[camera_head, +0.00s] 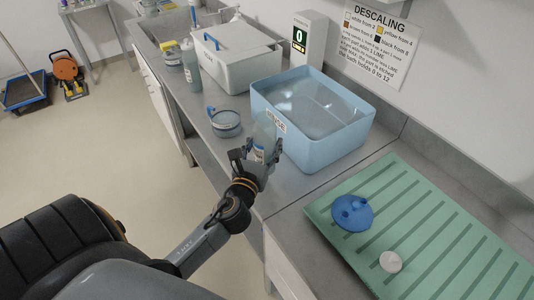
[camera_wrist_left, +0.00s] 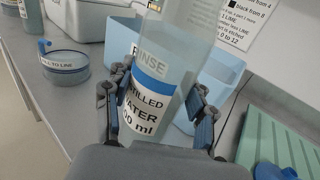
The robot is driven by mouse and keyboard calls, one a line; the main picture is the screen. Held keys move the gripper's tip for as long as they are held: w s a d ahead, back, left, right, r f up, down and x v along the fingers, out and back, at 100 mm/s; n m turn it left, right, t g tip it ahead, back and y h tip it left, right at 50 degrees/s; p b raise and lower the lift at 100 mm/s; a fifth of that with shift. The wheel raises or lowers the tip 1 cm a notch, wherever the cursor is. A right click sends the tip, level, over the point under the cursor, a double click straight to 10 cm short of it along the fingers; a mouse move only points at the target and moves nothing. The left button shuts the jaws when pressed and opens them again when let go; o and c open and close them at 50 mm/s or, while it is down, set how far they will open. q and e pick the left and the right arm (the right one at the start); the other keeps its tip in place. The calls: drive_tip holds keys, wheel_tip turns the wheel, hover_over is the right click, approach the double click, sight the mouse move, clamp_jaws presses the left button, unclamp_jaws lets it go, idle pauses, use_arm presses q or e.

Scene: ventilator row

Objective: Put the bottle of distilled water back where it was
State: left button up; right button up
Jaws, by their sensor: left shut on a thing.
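The bottle of distilled water (camera_wrist_left: 148,98) is a clear bottle with a blue-and-white label reading "...TILLED WATER". In the left wrist view it stands between the two fingers of my left gripper (camera_wrist_left: 158,105), which is shut on it. In the head view the bottle (camera_head: 265,135) and my left gripper (camera_head: 262,157) are at the counter's front part, just in front of the blue rinse tub (camera_head: 318,147). The gripper hides part of the bottle, and I cannot tell whether its base touches the counter. My right gripper is not in view.
A round clear container (camera_head: 225,122) stands left of the bottle. Behind it are a grey-green bottle (camera_head: 191,68) and a white bin (camera_head: 235,62). A green ribbed mat (camera_head: 440,235) at right holds a blue part (camera_head: 352,213) and a white disc (camera_head: 391,261).

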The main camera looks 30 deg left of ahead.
sight(267, 154)
use_arm(q)
drive_tip(key=shift+w+a+f, duration=0.15)
drive_tip(key=shift+w+f, duration=0.35)
drive_tip(key=shift+f, duration=0.05)
drive_tip(key=f, duration=0.1)
drive_tip(key=f+b, duration=0.1)
drive_tip(key=f, duration=0.1)
drive_tip(key=shift+w+f, duration=0.25)
drive_tip(key=shift+f, duration=0.1)
drive_tip(key=shift+b, duration=0.3)
drive_tip(key=o, duration=1.6)
drive_tip(key=shift+f, duration=0.15)
